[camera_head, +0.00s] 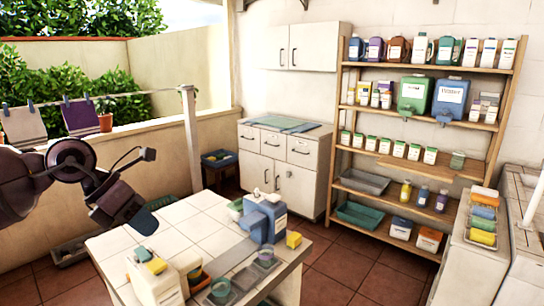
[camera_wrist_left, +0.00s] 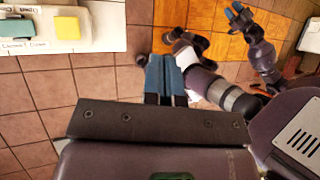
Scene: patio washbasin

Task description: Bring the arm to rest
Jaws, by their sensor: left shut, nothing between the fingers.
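My left arm comes in from the left in the head view, with its gripper (camera_head: 160,202) held in the air beyond the left edge of the white tiled table (camera_head: 190,226). In the left wrist view the blue fingers (camera_wrist_left: 166,76) are together, shut, with nothing between them, above the tiled floor. Another gripper with blue fingertips (camera_wrist_left: 238,14), which looks like my right one, shows small at the top right of the left wrist view. Its opening is too small to judge. It is not in the head view.
The table holds a blue jug (camera_head: 265,218), a white container (camera_head: 155,284) with a yellow sponge and small tubs. A clothesline post (camera_head: 192,135) stands behind the arm. Shelves (camera_head: 400,155) of bottles and a white cabinet (camera_head: 285,165) line the wall. Brown floor tiles are bare beside the table.

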